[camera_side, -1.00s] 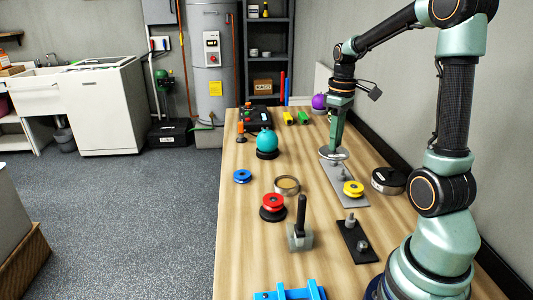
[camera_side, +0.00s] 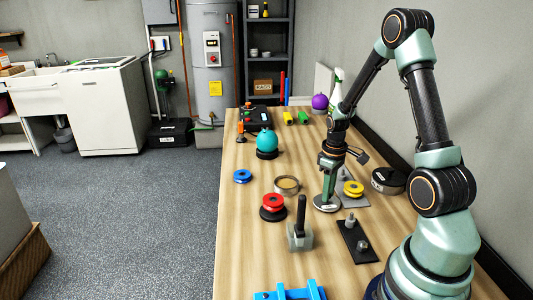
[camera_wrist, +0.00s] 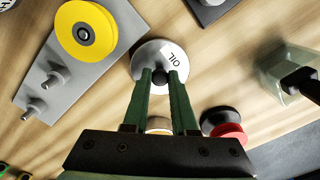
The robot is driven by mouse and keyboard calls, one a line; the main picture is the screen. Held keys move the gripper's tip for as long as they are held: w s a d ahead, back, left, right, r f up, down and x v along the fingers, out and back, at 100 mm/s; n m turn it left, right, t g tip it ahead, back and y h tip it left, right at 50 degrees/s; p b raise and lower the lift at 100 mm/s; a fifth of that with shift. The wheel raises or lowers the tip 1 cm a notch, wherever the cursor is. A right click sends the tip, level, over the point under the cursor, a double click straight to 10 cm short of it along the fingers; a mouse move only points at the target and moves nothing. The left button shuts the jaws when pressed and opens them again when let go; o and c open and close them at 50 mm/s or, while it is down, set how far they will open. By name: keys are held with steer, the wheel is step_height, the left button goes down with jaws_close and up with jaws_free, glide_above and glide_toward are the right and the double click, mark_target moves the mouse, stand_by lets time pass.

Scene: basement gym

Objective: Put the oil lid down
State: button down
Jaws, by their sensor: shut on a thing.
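The oil lid (camera_wrist: 149,61) is a pale grey disc with a dark knob and the word OIL. My gripper (camera_wrist: 160,80) is shut on the lid's knob, with one green finger on each side. In the side view the lid (camera_side: 327,206) is under my gripper (camera_side: 328,195), about level, over bare wood in front of the grey plate. I cannot tell whether it touches the table. An open round tin (camera_side: 287,185) with a tan inside stands to the left of the lid; in the wrist view my fingers partly hide it.
Right of the lid is the grey pegged plate (camera_side: 359,202) with a yellow pulley (camera_side: 353,188). Bare wood lies along the left edge.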

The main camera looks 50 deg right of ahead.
steer(key=shift+f, duration=0.25)
steer(key=shift+f, duration=0.1)
steer(key=c, duration=0.7)
jaws_free()
step_height(320, 180, up, 12)
steer(key=a+r+t, duration=0.1)
steer(key=a+r, duration=0.2)
steer(key=a, duration=0.4)
steer(key=a+r+t, duration=0.2)
steer(key=a+r, duration=0.2)
steer(key=a, duration=0.3)
steer(key=s+a+r+t, duration=0.1)
steer(key=a+r+t, duration=0.1)
steer(key=a+r, duration=0.2)
steer(key=shift+s+a, duration=0.1)
steer(key=shift+a, duration=1.7)
steer(key=shift+s+a+r+t, duration=0.1)
steer(key=shift+s+a+t, duration=0.05)
steer(key=shift+a+t, duration=0.2)
steer(key=shift+c, duration=1.2)
